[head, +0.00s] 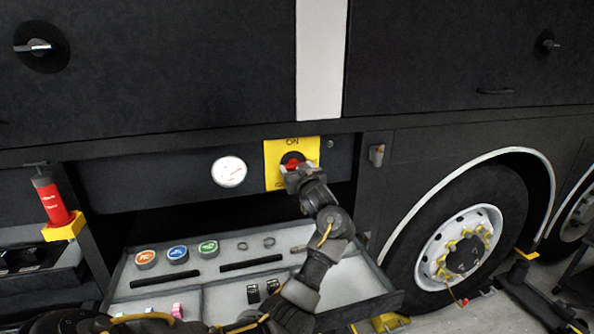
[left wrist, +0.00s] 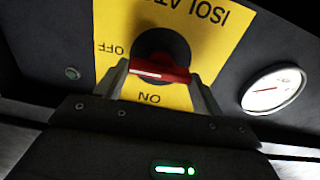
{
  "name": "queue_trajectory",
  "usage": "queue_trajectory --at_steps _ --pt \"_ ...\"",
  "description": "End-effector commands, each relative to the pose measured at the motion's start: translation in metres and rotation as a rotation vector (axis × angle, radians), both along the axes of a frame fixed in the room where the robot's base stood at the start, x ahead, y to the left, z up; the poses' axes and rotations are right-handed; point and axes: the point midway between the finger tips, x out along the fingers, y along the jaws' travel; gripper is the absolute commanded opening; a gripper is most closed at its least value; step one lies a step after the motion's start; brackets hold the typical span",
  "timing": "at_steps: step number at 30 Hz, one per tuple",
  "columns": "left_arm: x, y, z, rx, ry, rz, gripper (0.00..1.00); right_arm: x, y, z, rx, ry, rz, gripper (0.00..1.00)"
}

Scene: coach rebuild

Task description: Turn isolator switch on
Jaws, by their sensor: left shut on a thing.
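The isolator switch is a red handle (left wrist: 165,72) on a round black base, set on a yellow plate (head: 273,170) on the dark lower panel. In the head view ON is printed at the plate's top. In the left wrist view the plate (left wrist: 118,22) shows upside down, with OFF at the left and ON below. The handle lies nearly level there, its white mark toward the OFF side. My left gripper (head: 296,172) is shut on the handle, one finger at each end. It partly hides the handle in the head view. My right gripper is not in view.
A white gauge (head: 229,172) sits left of the plate. Below is an open grey drawer (head: 335,290) with coloured round caps and small parts. A red bottle (head: 53,198) stands at the left, a large wheel (head: 460,245) at the right.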

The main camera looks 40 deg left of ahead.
Motion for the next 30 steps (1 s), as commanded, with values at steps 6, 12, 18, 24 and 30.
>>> queue_trajectory --at_steps 6,12,18,24,30 --pt "0.0 0.0 -0.002 -0.077 -0.109 -0.001 0.45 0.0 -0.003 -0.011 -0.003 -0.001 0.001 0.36" --pt "-0.001 0.001 -0.003 -0.179 -0.257 0.001 0.45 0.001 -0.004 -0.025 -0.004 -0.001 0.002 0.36" --pt "-0.001 0.001 -0.004 -0.287 -0.414 0.001 0.45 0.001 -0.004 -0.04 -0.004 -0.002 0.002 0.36" --pt "-0.002 0.001 -0.004 -0.396 -0.571 0.001 0.45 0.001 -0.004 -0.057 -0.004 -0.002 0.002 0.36" --pt "-0.002 0.002 -0.005 -0.503 -0.727 0.001 0.45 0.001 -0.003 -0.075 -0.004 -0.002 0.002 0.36"
